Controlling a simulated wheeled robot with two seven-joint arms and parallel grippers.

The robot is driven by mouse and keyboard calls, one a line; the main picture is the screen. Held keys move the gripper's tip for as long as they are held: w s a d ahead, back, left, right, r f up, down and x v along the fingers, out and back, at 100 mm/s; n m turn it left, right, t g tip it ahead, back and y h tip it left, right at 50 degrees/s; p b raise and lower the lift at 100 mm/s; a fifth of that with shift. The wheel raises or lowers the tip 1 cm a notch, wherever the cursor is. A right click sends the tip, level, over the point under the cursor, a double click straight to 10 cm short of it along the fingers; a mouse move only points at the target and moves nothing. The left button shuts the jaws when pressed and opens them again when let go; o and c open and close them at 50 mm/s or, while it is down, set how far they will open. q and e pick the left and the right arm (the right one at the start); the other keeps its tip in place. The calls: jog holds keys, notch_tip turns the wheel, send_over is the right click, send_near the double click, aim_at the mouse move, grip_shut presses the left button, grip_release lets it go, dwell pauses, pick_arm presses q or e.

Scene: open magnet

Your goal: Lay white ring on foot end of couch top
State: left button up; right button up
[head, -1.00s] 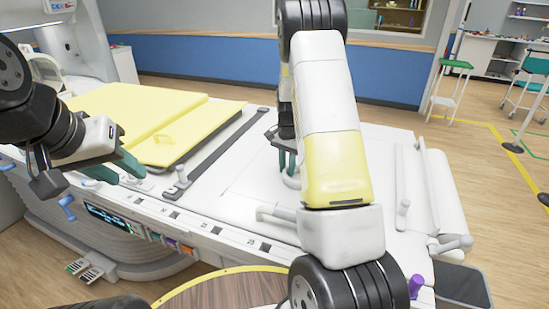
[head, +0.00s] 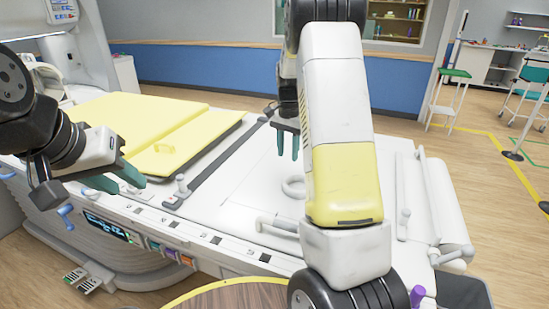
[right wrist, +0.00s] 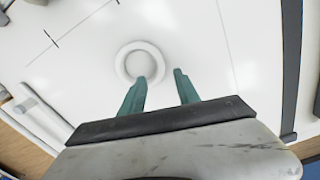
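The white ring (head: 285,189) lies flat on the white couch top (head: 240,190), partly behind my right arm in the head view. In the right wrist view the whole ring (right wrist: 121,61) shows just beyond the fingertips, apart from a dark line on the white surface. My right gripper (head: 288,153) is above the ring, its two green fingers apart with nothing between them; they also show apart in the right wrist view (right wrist: 163,82). My left gripper (head: 122,180) hangs at the left by the couch's near edge, fingers apart and empty.
White handles (head: 280,223) and a roll-like end piece (head: 447,205) stand at the right. Couch surface around the ring is bare.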

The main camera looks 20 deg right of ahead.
jog(key=s+a+r+n+t+y, duration=0.1)
jog(key=s+a+r+n+t, duration=0.15)
jog(key=s+r, duration=0.45)
jog(key=s+a+r+n+t+y, duration=0.1)
jog(key=s+a+r+n, duration=0.2)
jog(key=s+r, duration=0.4)
jog(key=s+a+r+n+t, duration=0.1)
jog(key=s+a+n, duration=0.1)
jog(key=s, duration=0.5)
jog(key=s+a+r+n+t, duration=0.1)
jog(key=s+a+n, duration=0.2)
jog(key=s, duration=0.5)
jog(key=shift+a+t, duration=0.15)
jog(key=shift+t, duration=0.2)
jog(key=shift+w+a+r+n, duration=0.1)
jog(key=shift+r+n, duration=0.05)
jog(key=shift+n, duration=0.1)
